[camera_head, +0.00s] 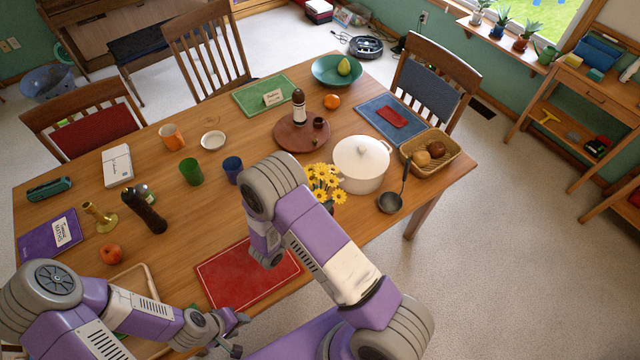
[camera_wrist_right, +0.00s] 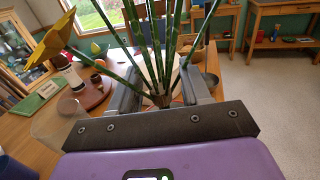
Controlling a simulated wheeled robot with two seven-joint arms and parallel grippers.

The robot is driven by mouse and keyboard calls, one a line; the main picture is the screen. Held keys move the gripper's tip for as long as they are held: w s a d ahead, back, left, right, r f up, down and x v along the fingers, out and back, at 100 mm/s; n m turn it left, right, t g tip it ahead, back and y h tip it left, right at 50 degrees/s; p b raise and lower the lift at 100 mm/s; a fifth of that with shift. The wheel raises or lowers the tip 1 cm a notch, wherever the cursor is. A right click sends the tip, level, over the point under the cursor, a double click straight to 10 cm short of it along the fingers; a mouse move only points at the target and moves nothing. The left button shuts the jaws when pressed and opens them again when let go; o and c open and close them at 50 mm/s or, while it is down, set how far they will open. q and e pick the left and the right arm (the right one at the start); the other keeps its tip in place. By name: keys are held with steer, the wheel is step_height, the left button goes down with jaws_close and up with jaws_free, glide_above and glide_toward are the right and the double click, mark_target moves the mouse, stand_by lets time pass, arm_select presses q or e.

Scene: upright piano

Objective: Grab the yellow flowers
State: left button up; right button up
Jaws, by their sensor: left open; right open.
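The yellow flowers (camera_head: 323,181) stand in a bunch on the table, left of the white pot and just beyond my right arm. In the right wrist view one yellow bloom (camera_wrist_right: 50,44) shows at upper left, and the green stems (camera_wrist_right: 153,45) rise between the fingers of my right gripper (camera_wrist_right: 160,90). That gripper is open, with a finger on each side of the stems; contact cannot be told. My right arm hides it in the head view. My left gripper (camera_head: 237,330) is open and empty at the near table edge, below the red placemat.
A white lidded pot (camera_head: 361,160) stands right beside the flowers, with a black ladle (camera_head: 391,201) and bread basket (camera_head: 446,155) further right. A blue cup (camera_head: 232,167) and green cup (camera_head: 191,172) stand left. The red placemat (camera_head: 225,280) lies in front.

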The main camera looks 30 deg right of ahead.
jaws_close()
